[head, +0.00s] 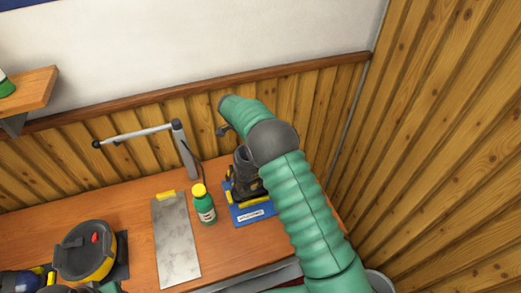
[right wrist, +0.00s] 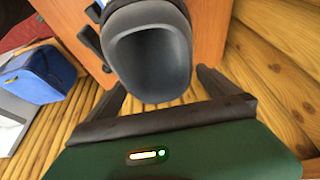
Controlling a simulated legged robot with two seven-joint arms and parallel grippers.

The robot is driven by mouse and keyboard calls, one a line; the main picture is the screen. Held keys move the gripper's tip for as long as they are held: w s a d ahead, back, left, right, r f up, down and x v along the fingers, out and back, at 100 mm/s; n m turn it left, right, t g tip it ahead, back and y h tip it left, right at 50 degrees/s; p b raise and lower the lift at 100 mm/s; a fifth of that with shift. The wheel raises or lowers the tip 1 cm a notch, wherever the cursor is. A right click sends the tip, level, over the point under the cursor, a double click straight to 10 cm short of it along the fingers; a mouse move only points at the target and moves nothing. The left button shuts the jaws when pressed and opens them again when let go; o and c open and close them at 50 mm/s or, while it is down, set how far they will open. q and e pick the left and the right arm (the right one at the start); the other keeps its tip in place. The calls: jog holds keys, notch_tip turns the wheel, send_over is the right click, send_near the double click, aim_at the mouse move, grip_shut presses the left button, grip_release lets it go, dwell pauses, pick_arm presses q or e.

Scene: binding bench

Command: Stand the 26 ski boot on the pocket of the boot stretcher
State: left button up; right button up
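The ski boot (head: 241,178), dark with yellow parts and a grey cuff, looks upright on a blue base (head: 240,217) with a white label too small to read. I cannot make out a separate pocket, and no size mark is legible. My right arm crosses in front and hides part of the boot and most of the right gripper in the head view. In the right wrist view the cuff's grey opening (right wrist: 150,62) lies between the spread fingers of my right gripper (right wrist: 162,92). A gap shows beside the left finger. My left gripper is not clearly visible.
A green bottle (head: 204,208) with a yellow cap stands close left of the blue base. A grey metal plate (head: 177,245) lies further left. A grey post with an arm (head: 184,150) rises behind. A yellow-black round thing (head: 86,257) sits front left. Plank walls close the back and right.

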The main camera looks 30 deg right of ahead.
jog(key=b+v, duration=0.3)
jog(key=v, duration=1.4)
jog(key=s+a+f+n+t+y+b, duration=0.1)
jog(key=s+a+f+n+b, duration=0.3)
jog(key=s+f+n, duration=0.6)
jog(key=s+a+f+n+t+y+b, duration=0.2)
jog(key=s+a+f+n+b, duration=0.3)
jog(key=s+f+n, duration=0.5)
jog(key=s+a+f+y, duration=0.1)
jog(key=s+f, duration=0.2)
jog(key=s, duration=0.3)
jog(key=shift+a+f+n+t+b, duration=0.25)
jog(key=shift+f+n+t+b, duration=0.05)
jog(key=shift+n, duration=0.1)
jog(key=shift+w+d, duration=0.1)
jog(key=shift+w, duration=0.05)
